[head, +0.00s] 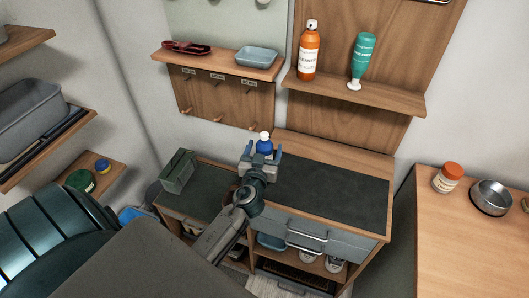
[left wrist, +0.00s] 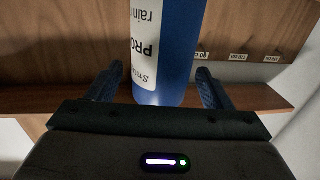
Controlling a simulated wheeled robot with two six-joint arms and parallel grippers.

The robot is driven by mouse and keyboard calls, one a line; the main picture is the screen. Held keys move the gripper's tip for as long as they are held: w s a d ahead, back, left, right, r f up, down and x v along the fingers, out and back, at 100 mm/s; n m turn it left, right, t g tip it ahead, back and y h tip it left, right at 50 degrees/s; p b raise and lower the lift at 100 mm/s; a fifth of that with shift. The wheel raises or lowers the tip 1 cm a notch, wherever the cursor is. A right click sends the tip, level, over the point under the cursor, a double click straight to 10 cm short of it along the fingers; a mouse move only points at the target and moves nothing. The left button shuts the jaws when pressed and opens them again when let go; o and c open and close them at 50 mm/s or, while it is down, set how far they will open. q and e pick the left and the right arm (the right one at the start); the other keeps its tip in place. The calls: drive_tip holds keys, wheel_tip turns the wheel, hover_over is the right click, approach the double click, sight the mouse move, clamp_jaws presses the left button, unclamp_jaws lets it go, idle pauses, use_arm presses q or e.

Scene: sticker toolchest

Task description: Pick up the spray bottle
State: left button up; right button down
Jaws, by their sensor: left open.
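A blue bottle with a white cap (head: 265,147) stands upright at the back of the dark worktop. It fits the spray bottle best. My left gripper (head: 261,153) is at the bottle, with its open fingers one on each side. In the left wrist view the blue bottle (left wrist: 175,60), with a white label, stands between the two fingers of my left gripper (left wrist: 160,82). My right gripper is not in view.
The dark worktop (head: 330,190) is clear to the right. A green box (head: 178,171) stands left of my left arm. An orange bottle (head: 308,55) and a green bottle (head: 362,60) stand on the wall shelf. A peg board (head: 225,100) is behind the blue bottle.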

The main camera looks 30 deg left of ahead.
use_arm(q)
drive_tip(key=shift+x, duration=1.25)
drive_tip(key=shift+s, duration=0.1)
drive_tip(key=c, duration=1.2)
